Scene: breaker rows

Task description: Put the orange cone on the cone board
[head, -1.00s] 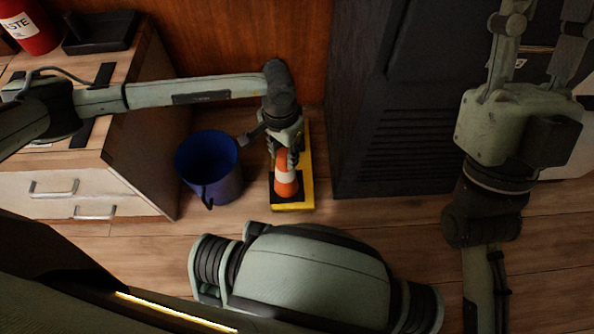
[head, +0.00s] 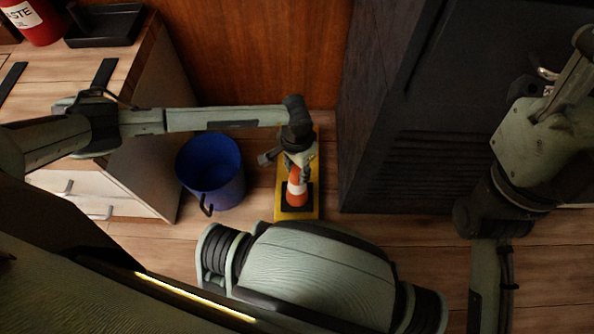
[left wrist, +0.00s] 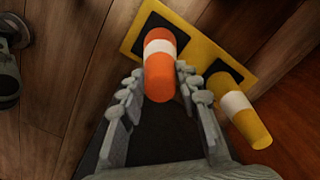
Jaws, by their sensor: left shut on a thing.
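The orange cone (head: 297,190) with a white band is at the front end of the yellow cone board (head: 316,205), over a black square. In the left wrist view the orange cone (left wrist: 159,75) stands over one black square of the board (left wrist: 203,38). I cannot tell whether its base rests fully on the board. My left gripper (head: 302,174) is above the board and shut on the orange cone's upper part; its fingers (left wrist: 160,80) flank the cone. A yellow cone (left wrist: 240,112) with a white band is on the other square. My right gripper is not in view.
A blue bucket (head: 211,172) stands on the floor just left of the board. A dark cabinet (head: 400,150) is close on the right, and a wooden panel (head: 250,50) is behind. A drawer unit (head: 140,165) is at the left. Some bare floor lies in front of the cabinet.

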